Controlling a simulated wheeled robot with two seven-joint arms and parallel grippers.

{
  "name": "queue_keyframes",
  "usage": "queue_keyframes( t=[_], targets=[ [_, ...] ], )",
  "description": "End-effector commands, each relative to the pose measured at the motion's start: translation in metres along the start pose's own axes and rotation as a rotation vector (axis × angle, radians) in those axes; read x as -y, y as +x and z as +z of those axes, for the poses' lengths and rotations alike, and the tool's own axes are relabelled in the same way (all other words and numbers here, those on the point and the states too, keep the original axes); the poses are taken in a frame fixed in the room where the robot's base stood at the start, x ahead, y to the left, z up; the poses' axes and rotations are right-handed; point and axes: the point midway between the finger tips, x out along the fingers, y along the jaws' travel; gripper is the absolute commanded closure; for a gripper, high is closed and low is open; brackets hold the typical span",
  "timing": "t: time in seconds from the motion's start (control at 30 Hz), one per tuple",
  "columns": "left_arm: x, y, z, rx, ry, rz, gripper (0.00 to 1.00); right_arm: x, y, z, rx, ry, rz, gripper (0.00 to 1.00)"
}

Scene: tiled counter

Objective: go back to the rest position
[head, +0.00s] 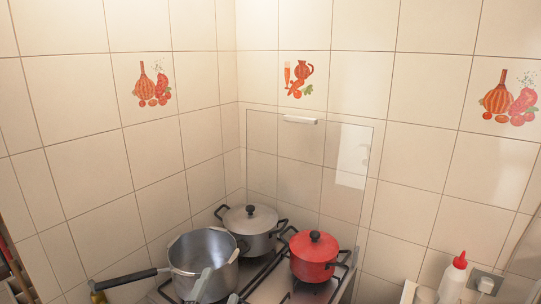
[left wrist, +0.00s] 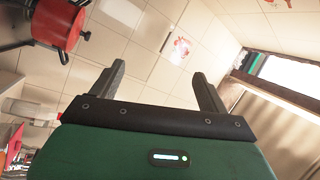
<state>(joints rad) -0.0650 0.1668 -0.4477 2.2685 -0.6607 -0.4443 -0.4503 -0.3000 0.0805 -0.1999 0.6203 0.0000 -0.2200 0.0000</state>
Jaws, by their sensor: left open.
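My left gripper (head: 216,291) shows only as grey fingertips at the bottom edge of the head view, in front of the open steel pot. In the left wrist view, the left gripper (left wrist: 160,84) has its two dark fingers spread wide, with nothing between them. Tiled wall shows behind the fingers. My right gripper is in neither view.
A steel pot (head: 186,247) with a long black handle, a lidded grey pot (head: 257,242) and a lidded red pot (head: 314,265) stand on the stove. The red pot (left wrist: 58,22) also shows in the left wrist view. A white bottle (head: 452,285) with a red cap stands at right.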

Motion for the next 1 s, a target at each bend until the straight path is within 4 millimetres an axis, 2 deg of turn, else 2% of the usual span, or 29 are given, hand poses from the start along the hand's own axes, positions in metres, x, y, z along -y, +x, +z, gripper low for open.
queue_keyframes(
  t=[0.03, 0.2, 0.27, 0.4, 0.6, 0.8, 0.9, 1.0],
  targets=[
    [-0.011, -0.011, 0.021, 0.086, -0.073, 0.055, 0.22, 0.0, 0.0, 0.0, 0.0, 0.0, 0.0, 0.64],
    [-0.05, -0.059, 0.081, 0.378, -0.314, 0.234, 0.22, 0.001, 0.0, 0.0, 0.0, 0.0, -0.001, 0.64],
    [-0.065, -0.08, 0.099, 0.482, -0.393, 0.295, 0.22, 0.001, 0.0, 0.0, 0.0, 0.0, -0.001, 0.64],
    [-0.096, -0.14, 0.129, 0.728, -0.567, 0.436, 0.22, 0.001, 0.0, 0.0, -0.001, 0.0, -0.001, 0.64],
    [-0.126, -0.225, 0.147, 1.038, -0.752, 0.607, 0.22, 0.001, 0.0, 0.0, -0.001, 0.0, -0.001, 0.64],
    [-0.138, -0.293, 0.146, 1.274, -0.864, 0.734, 0.22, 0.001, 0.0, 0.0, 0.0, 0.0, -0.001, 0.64],
    [-0.142, -0.321, 0.144, 1.373, -0.902, 0.786, 0.22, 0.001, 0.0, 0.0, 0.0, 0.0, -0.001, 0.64],
    [-0.168, -0.316, 0.158, 1.37, -0.895, 0.787, 0.22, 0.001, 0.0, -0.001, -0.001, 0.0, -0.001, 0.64]
  ],
)
